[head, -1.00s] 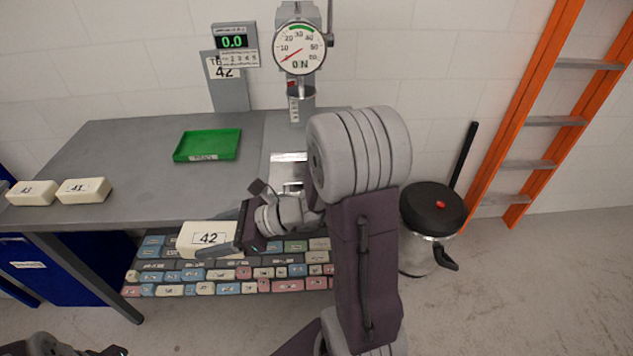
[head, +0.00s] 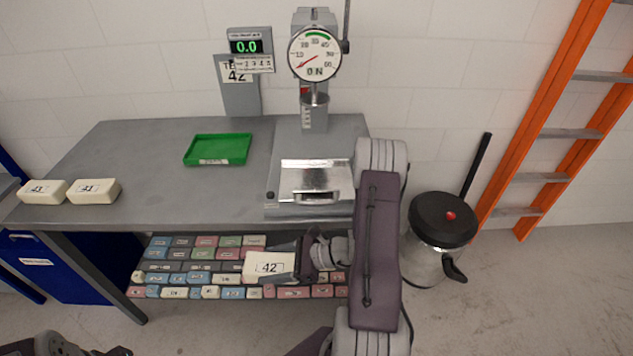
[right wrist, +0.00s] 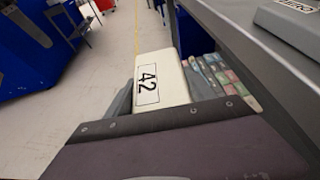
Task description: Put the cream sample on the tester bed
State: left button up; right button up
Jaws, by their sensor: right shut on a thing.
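The cream sample (head: 268,265), a block marked 42, is held in my right gripper (head: 298,268) in front of the table, below its top and before the lower shelf. It also shows in the right wrist view (right wrist: 158,80), between the jaws (right wrist: 165,120). The tester bed (head: 316,180) is a shiny silver plate on the tester at the right of the table top, and it is bare. The tester's dial (head: 314,54) and press head stand above and behind it. My left gripper (head: 118,351) barely shows at the bottom left edge; its jaws cannot be judged.
A green tray (head: 217,149) lies empty on the table (head: 150,165). Two other cream blocks (head: 92,190) lie at its left end. Colored blocks (head: 205,253) fill the lower shelf. A lidded bin (head: 442,235) and an orange ladder (head: 560,130) stand to the right.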

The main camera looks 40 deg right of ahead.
aim_at(315, 181)
jog(key=z, duration=0.55)
jog(key=j+z, duration=0.15)
jog(key=z, duration=0.4)
jog(key=j+z, duration=0.1)
jog(key=z, duration=1)
jog(key=j+z, duration=0.15)
jog(key=z, duration=0.9)
jog(key=k+j+z, duration=0.1)
jog(key=z, duration=1)
jog(key=k+j+z, duration=0.15)
jog(key=z, duration=0.3)
jog(key=k+z, duration=0.4)
jog(key=k+u, duration=0.1)
jog(key=u, duration=0.35)
jog(key=k+u, duration=0.1)
jog(key=u, duration=0.3)
jog(key=k+u, duration=0.1)
jog(key=u, duration=0.35)
jog(key=j+u, duration=0.1)
jog(key=u, duration=0.35)
jog(key=k+u, duration=0.1)
jog(key=u, duration=0.4)
jog(key=k+j+u, duration=0.1)
jog(key=u, duration=0.4)
jog(key=j+u, duration=0.2)
jog(key=u, duration=0.3)
jog(key=k, duration=0.05)
